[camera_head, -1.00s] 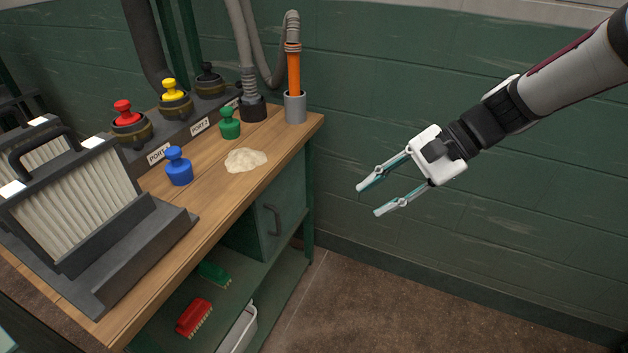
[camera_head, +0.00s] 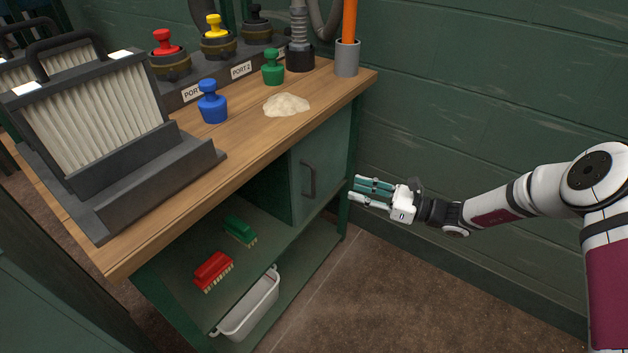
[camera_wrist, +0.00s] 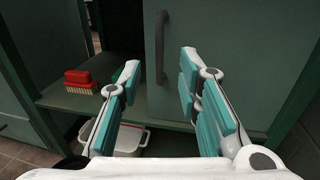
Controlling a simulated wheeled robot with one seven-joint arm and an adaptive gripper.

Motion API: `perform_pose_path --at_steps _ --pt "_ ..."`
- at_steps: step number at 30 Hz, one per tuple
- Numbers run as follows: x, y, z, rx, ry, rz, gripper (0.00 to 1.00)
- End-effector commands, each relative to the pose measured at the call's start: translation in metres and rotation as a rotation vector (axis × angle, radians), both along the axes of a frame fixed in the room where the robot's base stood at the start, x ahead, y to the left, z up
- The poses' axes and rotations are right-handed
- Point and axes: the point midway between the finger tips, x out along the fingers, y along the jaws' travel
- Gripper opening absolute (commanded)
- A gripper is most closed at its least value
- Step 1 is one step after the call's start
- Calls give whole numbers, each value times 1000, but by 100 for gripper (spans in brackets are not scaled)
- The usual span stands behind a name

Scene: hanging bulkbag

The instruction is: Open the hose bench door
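The hose bench door (camera_head: 327,165) is a green cabinet panel under the right end of the wooden bench, and it looks closed. Its dark vertical bar handle (camera_head: 309,180) is on the door's left part. In the wrist view the handle (camera_wrist: 160,48) stands ahead, between and beyond my fingertips. My gripper (camera_head: 362,190) is open and empty, to the right of the door and apart from the handle. In the wrist view its two teal-padded fingers (camera_wrist: 160,75) are spread, with the door (camera_wrist: 225,45) filling the space ahead.
The bench top (camera_head: 240,135) carries a filter, several colored plugs and a powder pile. A green wall (camera_head: 480,90) is behind my arm. The floor in front is clear.

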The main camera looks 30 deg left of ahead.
Motion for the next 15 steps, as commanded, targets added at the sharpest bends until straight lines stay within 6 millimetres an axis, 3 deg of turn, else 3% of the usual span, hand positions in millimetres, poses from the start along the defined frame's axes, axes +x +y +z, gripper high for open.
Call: perform_pose_path --at_steps 15 --pt "-12 90 -1 0 -4 5 31"
